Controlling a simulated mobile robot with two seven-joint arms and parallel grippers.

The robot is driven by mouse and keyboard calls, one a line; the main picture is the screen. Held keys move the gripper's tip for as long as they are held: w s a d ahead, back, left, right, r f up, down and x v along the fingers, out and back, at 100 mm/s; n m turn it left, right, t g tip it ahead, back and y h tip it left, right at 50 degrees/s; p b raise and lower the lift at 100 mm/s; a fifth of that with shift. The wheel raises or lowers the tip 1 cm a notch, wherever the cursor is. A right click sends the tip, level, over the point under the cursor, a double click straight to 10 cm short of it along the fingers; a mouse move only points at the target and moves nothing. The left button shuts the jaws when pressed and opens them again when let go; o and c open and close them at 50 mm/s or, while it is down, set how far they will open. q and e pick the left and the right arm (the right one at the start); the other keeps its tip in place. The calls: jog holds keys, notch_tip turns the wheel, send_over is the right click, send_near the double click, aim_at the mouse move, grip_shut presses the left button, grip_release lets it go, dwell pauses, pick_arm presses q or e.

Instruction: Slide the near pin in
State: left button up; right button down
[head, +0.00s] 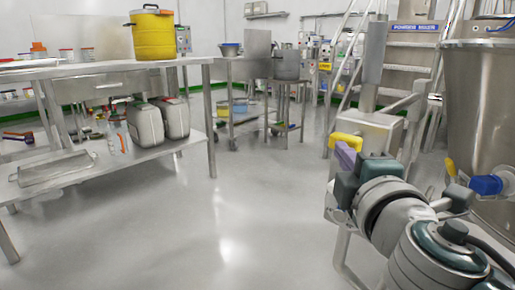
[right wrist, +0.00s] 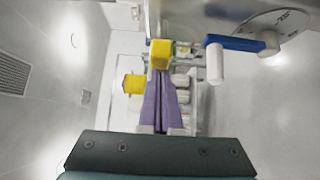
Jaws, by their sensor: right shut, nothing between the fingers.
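A yellow block-shaped head (head: 346,141), which looks like the near pin's handle, is at the front of a grey metal housing (head: 368,132) on the steel frame at right. My right gripper (head: 345,156) has purple fingers, shut together and empty, with tips close to the yellow head. In the right wrist view the yellow head (right wrist: 160,54) sits just beyond the fingertips (right wrist: 162,74); whether they touch I cannot tell. The pin's shaft is hidden. A second small yellow piece (head: 450,167) shows by the vessel. My left gripper is not in view.
A steel vessel (head: 480,110) with a blue-handled valve (head: 487,185) stands close at right; a blue bar (right wrist: 235,43) juts in at the wrist view's upper right. A steel bench (head: 100,68) with a yellow drum (head: 152,35) is at left. The middle floor is clear.

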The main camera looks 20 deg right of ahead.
dwell(0.3)
jog(key=d, duration=0.1)
jog(key=w+d, duration=0.1)
jog(key=shift+w+d+f, duration=0.1)
jog(key=shift+d, duration=0.3)
